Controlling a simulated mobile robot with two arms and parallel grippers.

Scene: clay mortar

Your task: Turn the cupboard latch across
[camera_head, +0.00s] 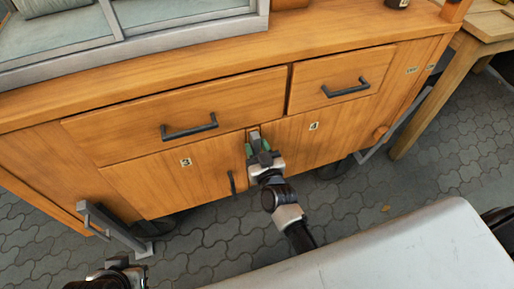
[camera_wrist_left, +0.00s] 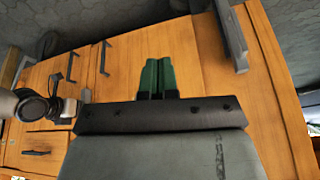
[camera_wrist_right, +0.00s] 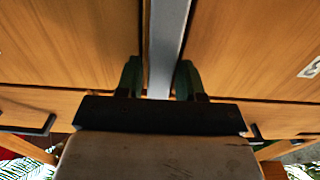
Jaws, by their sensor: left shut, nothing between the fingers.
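The wooden cupboard (camera_head: 150,140) fills the upper part of the head view. A grey latch bar (camera_head: 254,136) stands upright between door 3 (camera_head: 165,178) and door 4 (camera_head: 320,130); in the right wrist view it is a long grey strip (camera_wrist_right: 168,40). My right gripper (camera_head: 262,155) is at the latch, with a green finger on each side of the bar (camera_wrist_right: 158,78). Whether the fingers press on it cannot be told. My left gripper, fingers together and empty in the left wrist view (camera_wrist_left: 157,78), faces the cupboard; in the head view only dark arm parts show bottom left.
Dark handles are on the left drawer (camera_head: 190,127), right drawer (camera_head: 346,88) and door 3. A grey metal bracket (camera_head: 115,225) stands at the lower left.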

